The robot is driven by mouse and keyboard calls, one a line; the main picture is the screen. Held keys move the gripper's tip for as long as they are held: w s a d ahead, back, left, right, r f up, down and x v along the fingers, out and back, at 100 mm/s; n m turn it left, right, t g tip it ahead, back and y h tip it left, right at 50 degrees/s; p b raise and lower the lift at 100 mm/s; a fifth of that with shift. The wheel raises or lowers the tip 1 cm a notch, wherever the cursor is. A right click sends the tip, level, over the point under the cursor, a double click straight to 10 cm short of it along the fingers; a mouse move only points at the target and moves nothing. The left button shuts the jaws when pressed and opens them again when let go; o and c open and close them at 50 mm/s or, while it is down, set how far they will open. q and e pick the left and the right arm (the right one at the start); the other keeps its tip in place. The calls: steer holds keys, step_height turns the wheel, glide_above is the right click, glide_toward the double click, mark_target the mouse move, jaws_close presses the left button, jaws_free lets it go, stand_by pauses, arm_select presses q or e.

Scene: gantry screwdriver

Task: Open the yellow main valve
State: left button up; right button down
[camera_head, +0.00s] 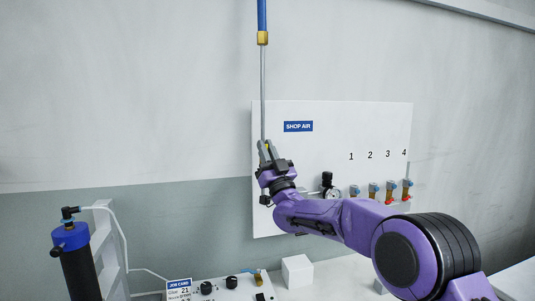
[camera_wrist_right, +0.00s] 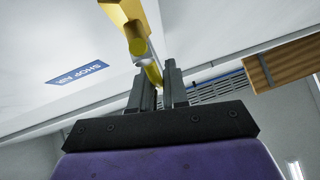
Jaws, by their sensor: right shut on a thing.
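The yellow main valve (camera_wrist_right: 132,30) shows in the right wrist view, with its yellow lever (camera_wrist_right: 153,73) reaching down between my fingers. In the head view it is mostly hidden behind my right gripper (camera_head: 266,150), below the vertical supply pipe at the left edge of the white panel. My right gripper, also in the wrist view (camera_wrist_right: 158,80), is shut on the lever, one dark finger on each side. My left gripper is in neither view.
The white SHOP AIR panel (camera_head: 330,120) carries a dark regulator (camera_head: 328,185) and several small valves (camera_head: 374,190) under numbers, right of my gripper. A blue-topped black cylinder (camera_head: 75,250) stands at lower left. A white block (camera_head: 297,271) and black knobs sit below.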

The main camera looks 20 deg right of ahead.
steer(key=shift+f+y, duration=0.1)
steer(key=shift+y, duration=0.2)
steer(key=c, duration=1.2)
jaws_free()
steer(key=shift+w, duration=0.1)
steer(key=shift+c, duration=0.2)
steer(key=a+b+v, duration=0.1)
steer(key=b+v, duration=0.3)
steer(key=v, duration=0.6)
steer(key=shift+s+d+f, duration=0.2)
steer(key=shift+s+d, duration=0.05)
steer(key=shift+d, duration=0.2)
